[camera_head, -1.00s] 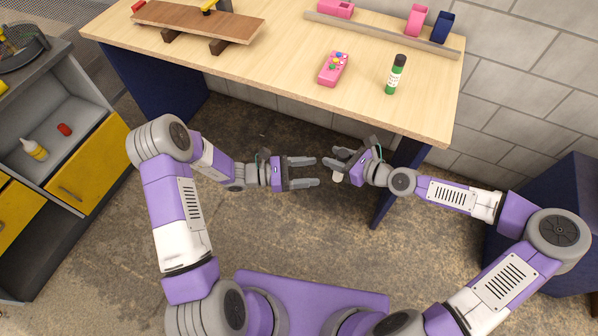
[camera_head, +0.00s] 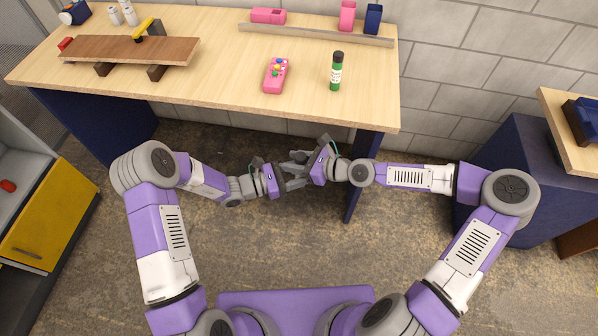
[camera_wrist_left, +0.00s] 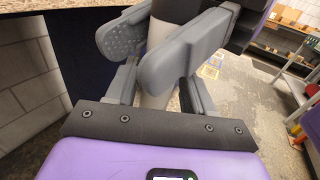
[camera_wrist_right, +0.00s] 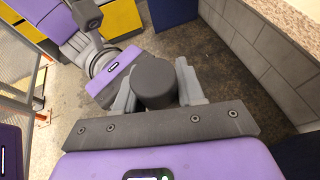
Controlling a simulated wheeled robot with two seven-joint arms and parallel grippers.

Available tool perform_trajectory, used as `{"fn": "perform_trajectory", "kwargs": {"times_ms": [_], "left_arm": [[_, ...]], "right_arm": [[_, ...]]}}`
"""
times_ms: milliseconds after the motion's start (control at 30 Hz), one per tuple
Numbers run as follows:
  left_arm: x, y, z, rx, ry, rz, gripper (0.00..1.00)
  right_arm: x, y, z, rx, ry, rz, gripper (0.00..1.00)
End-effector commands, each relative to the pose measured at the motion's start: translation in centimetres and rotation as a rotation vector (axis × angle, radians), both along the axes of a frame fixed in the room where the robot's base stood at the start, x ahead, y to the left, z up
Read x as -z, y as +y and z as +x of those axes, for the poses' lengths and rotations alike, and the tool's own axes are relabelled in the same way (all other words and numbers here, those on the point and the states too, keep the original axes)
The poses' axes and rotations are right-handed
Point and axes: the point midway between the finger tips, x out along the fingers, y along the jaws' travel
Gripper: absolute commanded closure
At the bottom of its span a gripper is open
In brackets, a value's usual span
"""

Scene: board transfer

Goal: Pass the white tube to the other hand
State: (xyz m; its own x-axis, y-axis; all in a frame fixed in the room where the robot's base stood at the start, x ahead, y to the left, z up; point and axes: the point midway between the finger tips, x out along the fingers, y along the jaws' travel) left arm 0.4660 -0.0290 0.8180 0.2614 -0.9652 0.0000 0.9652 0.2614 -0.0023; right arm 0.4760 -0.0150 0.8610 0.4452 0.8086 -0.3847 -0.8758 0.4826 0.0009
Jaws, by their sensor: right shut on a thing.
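The white tube shows in the left wrist view (camera_wrist_left: 154,98) as a pale shaft with a dark end above, partly covered by fingers. Its round dark end (camera_wrist_right: 154,82) faces the camera in the right wrist view. My right gripper (camera_head: 303,171) is shut on the tube and holds it in the air in front of the workbench. My left gripper (camera_head: 293,178) faces it from the left, with its open fingers on either side of the tube. The fingers of both grippers overlap in the head view, so the tube is mostly hidden there.
The wooden workbench (camera_head: 215,88) stands beyond the grippers. On it are a green bottle (camera_head: 336,73), a pink device with coloured buttons (camera_head: 276,75), and a brown board (camera_head: 115,50) on supports. A yellow-fronted cabinet (camera_head: 45,225) stands left and a dark blue stand (camera_head: 510,165) right.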

Motion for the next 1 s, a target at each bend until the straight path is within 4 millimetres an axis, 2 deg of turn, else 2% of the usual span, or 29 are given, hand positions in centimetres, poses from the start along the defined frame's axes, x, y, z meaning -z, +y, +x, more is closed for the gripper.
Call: {"fn": "perform_trajectory", "kwargs": {"times_ms": [33, 267, 300, 500, 767, 1000], "left_arm": [[0.0, 0.0, 0.0, 0.0, 0.0, 0.0, 0.56], [0.0, 0.0, -0.1, 0.001, 0.0, -0.001, 0.91], [-0.1, 0.0, -0.1, 0.002, -0.001, -0.002, 0.94], [-0.1, 0.0, 0.0, 0.002, 0.0, -0.001, 0.95], [0.0, 0.0, 0.0, 0.0, -0.001, -0.001, 0.95], [-0.1, 0.0, 0.0, 0.0, -0.001, -0.001, 0.95]], "right_arm": [[0.0, 0.0, 0.0, 0.0, 0.0, 0.0, 0.95], [0.0, 0.0, 0.1, 0.001, -0.002, 0.0, 0.95], [0.0, 0.0, 0.1, 0.001, -0.002, 0.0, 0.6], [0.0, 0.0, 0.0, 0.001, -0.002, 0.0, 0.32], [0.0, 0.0, -0.1, -0.002, 0.001, 0.0, 0.32], [-0.8, -1.9, -1.0, 0.003, 0.002, 0.001, 0.32]]}}
